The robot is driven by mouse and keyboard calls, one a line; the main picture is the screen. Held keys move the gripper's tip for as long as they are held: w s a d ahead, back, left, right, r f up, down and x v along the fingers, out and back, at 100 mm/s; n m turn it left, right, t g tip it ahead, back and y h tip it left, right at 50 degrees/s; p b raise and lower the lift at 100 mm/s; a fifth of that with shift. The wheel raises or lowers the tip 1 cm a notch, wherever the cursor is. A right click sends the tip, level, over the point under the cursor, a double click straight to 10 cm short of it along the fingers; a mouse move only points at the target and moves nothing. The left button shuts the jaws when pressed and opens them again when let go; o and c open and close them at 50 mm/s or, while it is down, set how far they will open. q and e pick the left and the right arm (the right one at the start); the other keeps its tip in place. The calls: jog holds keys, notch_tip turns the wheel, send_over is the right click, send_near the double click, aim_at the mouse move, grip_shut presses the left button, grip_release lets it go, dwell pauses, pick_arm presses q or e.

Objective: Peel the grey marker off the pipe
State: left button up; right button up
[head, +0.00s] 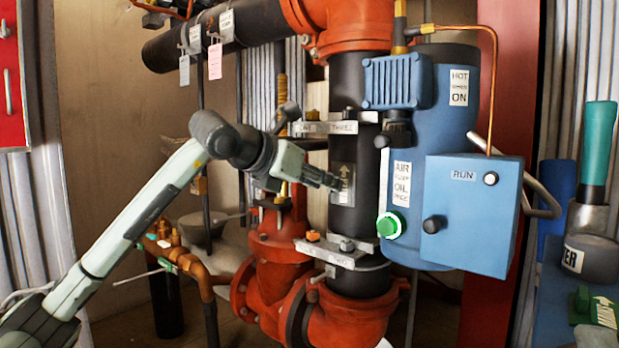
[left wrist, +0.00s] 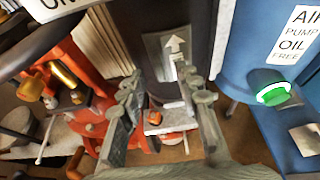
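The grey marker (head: 343,184) is a small plate with a light arrow on the black vertical pipe (head: 345,225). In the left wrist view the marker (left wrist: 167,52) lies flat on the pipe, with its white arrow pointing up. My left gripper (head: 332,181) is just in front of the marker at its left side and partly covers it. I cannot tell whether a fingertip touches the marker. My right gripper is not in view.
A blue pump unit (head: 472,210) with a green button (head: 390,225) stands close to the right of the pipe. Metal brackets cross the pipe above (head: 325,127) and below (head: 338,256) the marker. Red pipework (head: 275,245) and brass fittings crowd the lower left.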

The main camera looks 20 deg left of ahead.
pick_arm(q)
jog(key=shift+w+d, duration=0.1)
jog(key=shift+w, duration=0.1)
grip_shut()
dwell(0.5)
jog(key=shift+s+f, duration=0.15)
jog(key=shift+s, duration=0.05)
jog(key=shift+s+a+b, duration=0.45)
jog(key=shift+s+b, duration=0.1)
jog(key=shift+s, duration=0.25)
jog(key=s+a+b, duration=0.2)
jog(key=s, duration=0.4)
jog(key=shift+s+b, duration=0.25)
jog(key=shift+b, duration=0.05)
